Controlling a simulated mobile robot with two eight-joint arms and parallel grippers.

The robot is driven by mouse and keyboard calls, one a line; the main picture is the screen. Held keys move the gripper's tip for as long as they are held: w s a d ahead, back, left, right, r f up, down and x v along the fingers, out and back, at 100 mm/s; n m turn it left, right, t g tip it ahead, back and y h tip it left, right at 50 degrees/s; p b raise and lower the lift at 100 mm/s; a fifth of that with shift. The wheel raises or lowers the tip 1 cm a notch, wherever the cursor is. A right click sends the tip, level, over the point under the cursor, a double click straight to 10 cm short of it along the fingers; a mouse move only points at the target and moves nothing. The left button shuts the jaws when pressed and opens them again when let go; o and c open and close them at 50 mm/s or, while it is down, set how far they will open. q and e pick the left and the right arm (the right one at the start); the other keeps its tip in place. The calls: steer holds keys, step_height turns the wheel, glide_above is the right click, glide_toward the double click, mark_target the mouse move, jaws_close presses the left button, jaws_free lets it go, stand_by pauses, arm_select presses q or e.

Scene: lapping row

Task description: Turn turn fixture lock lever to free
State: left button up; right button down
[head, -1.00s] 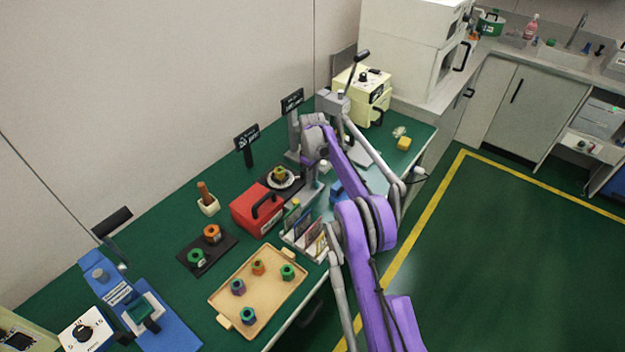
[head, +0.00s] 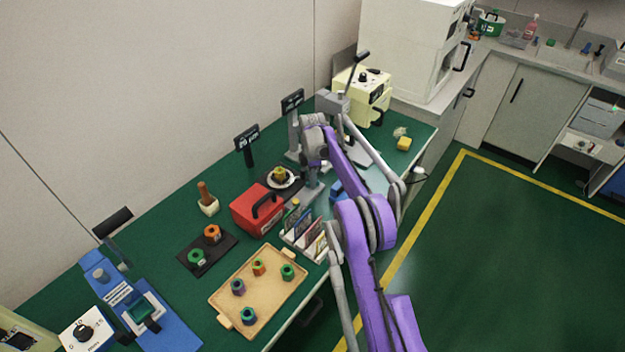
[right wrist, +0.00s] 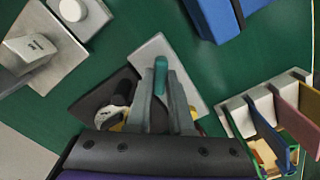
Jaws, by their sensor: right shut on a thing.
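The lock lever (right wrist: 160,66) is a small teal handle over a light grey fixture plate (right wrist: 150,50) in the right wrist view. My right gripper (right wrist: 163,90) is shut on the lever, its two grey fingers close around it. In the head view the fixture's grey block (head: 304,196) shows beside a black base with a round white part and a yellow piece (head: 281,175). My left gripper is not in view.
A red case (head: 257,211) and a rack of coloured cards (head: 303,238) stand close by. A tan tray (head: 258,285) with several coloured pieces lies nearer. A grey lever press (head: 345,108) and sign posts stand behind. A blue object (right wrist: 213,15) lies near the fixture.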

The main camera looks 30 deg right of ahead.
steer(key=n, duration=0.3)
steer(key=shift+n, duration=2.2)
steer(key=c, duration=0.8)
jaws_free()
steer(key=shift+r, duration=0.1)
step_height(320, 180, up, 11)
steer(key=shift+p, duration=0.45)
steer(key=shift+f, duration=0.2)
